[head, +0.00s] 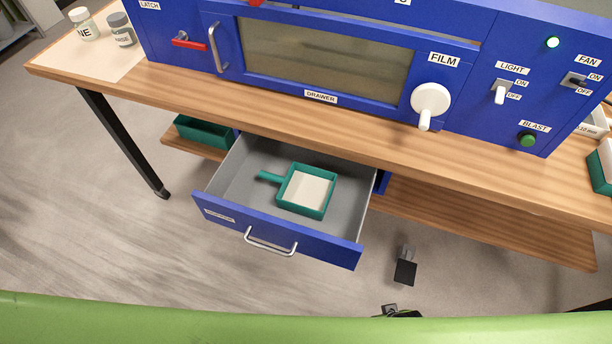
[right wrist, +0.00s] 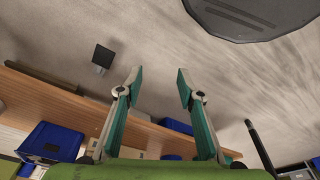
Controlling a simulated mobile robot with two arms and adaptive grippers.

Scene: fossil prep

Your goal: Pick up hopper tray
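The hopper tray (head: 328,203) is a small teal square tray with a pale inside and a short handle pointing left. It lies in the open blue-fronted drawer (head: 235,168), towards the right, and nothing holds it. My right gripper (right wrist: 159,82) shows in the right wrist view with its two teal-padded fingers spread and nothing between them. The tray is not in that view. My left gripper is not in view.
The drawer hangs under a wooden bench (head: 480,170) carrying a blue cabinet (head: 482,60). A green bin (head: 205,133) sits on the lower shelf, left of the drawer. A black pedal-like block (head: 405,270) is on the floor. Two jars (head: 122,30) stand at upper left.

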